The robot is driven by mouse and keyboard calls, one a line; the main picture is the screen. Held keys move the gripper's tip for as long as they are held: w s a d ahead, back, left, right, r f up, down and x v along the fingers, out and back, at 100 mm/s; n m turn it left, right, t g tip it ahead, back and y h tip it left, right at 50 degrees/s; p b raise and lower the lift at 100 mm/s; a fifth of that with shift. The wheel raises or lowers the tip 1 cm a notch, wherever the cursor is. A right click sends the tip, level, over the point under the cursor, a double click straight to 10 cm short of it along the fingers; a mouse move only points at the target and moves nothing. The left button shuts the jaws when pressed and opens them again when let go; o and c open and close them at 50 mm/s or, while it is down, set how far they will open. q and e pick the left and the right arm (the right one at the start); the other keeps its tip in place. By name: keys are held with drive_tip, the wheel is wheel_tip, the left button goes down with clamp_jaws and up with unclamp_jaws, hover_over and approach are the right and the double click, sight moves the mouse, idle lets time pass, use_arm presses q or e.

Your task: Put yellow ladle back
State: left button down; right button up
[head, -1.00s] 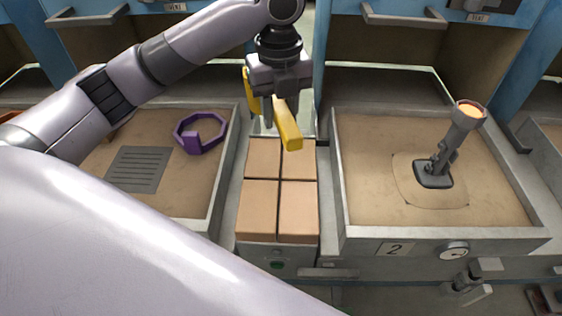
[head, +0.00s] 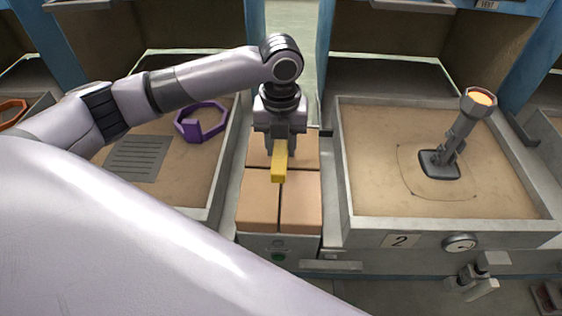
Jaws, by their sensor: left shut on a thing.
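The yellow ladle (head: 279,164) is in the head view, above the tan blocks between the two sand trays. My left gripper (head: 280,143) points down and is shut on it. The ladle's yellow bar sticks out toward me from between the fingers; the rest of it is hidden behind the gripper. I cannot tell whether it touches the blocks. My right gripper is not in view.
Tan blocks (head: 259,200) fill the narrow stand below the gripper. The right sand tray (head: 360,222) holds a grey upright tool with a glowing top (head: 456,135). The left tray holds a purple ring (head: 201,122) and a grey grate (head: 139,158).

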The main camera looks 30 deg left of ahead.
use_arm(q)
drive_tip(key=shift+f, duration=2.8)
drive_tip(key=c, duration=0.8)
unclamp_jaws()
drive_tip(key=shift+o, duration=0.2)
wheel_tip(320, 180, up, 12)
drive_tip(key=shift+s+r+p, duration=0.1)
drive_tip(key=shift+s+p, duration=0.05)
drive_tip(key=shift+p, duration=0.15)
